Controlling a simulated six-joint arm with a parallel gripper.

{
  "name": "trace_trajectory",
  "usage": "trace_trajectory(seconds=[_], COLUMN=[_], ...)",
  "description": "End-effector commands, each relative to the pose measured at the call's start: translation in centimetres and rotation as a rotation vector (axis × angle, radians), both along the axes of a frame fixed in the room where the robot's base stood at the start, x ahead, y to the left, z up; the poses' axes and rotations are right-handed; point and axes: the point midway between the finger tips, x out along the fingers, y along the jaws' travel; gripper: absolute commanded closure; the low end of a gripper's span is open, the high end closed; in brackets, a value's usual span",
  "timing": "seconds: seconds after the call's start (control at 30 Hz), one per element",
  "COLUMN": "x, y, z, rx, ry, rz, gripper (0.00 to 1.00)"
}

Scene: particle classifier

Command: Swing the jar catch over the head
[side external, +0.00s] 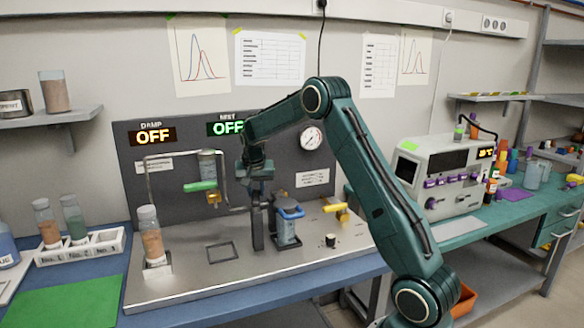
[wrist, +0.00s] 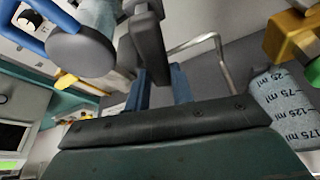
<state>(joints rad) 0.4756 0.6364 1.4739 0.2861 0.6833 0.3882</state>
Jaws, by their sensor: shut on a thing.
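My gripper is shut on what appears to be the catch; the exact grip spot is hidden.
A graduated vessel (wrist: 283,100) and yellow valve (wrist: 292,38) show right in the wrist view. A bent pipe (side external: 147,180) and green handle (side external: 200,186) are left of my gripper. A yellow handle (side external: 336,207) and a small black knob (side external: 330,240) are right.

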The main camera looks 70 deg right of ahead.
Motion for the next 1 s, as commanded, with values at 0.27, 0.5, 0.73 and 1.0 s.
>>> trace_trajectory(seconds=[0.27,0.5,0.73,1.0], x=[-0.9,-2.0,-3.1,-4.3], y=[-0.3,-0.5,-0.4,-0.1], z=[0.0,0.0,0.0,0.0], rx=[0.0,0.0,0.0,0.0], ry=[0.0,0.0,0.0,0.0], rz=[-0.219,-0.447,-0.666,-0.922], gripper=[1.0,1.0,1.0,1.0])
